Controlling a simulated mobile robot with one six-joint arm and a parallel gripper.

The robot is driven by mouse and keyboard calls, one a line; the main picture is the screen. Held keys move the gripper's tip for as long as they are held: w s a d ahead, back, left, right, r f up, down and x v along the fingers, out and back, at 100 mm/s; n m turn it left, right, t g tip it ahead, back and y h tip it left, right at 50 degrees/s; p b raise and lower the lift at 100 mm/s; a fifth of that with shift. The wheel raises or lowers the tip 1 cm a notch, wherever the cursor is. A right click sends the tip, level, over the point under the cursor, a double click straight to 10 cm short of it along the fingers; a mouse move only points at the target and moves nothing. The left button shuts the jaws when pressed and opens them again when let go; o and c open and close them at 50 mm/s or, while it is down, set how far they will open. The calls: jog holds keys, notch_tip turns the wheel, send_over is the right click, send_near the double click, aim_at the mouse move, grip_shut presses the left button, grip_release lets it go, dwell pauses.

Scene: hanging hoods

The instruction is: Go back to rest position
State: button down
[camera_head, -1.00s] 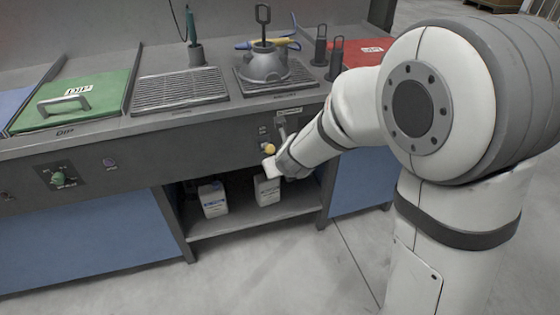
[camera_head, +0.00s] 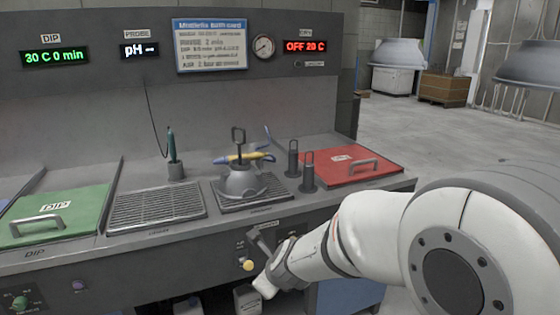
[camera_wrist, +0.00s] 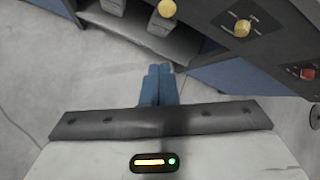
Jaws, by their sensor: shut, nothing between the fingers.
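My gripper (camera_head: 264,288) hangs low in front of the bench's front panel, left of my arm in the head view. In the wrist view its two blue fingers (camera_wrist: 160,84) are together with nothing between them. The gripper is apart from the bench, with grey floor beneath it. A grey dome-shaped hood with an upright handle (camera_head: 240,183) sits on the right-hand grate of the bench.
The bench holds a green DIP lid (camera_head: 75,212), a bare left grate (camera_head: 155,206), two dark upright holders and a red lid (camera_head: 340,168). White jugs stand on the shelf below. Grey hoods (camera_head: 535,66) hang at right. Floor behind the bench is open.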

jog(key=s+d+r+n+g+h+p, duration=0.3)
jog(key=s+d+r+n+p, duration=0.9)
jog(key=s+d+r+n, duration=0.6)
jog(key=s+r+n+g, duration=0.1)
jog(key=n, duration=0.6)
jog(key=shift+s+d+g, duration=0.2)
jog(key=shift+s+g, duration=0.2)
jog(key=shift+r, duration=0.1)
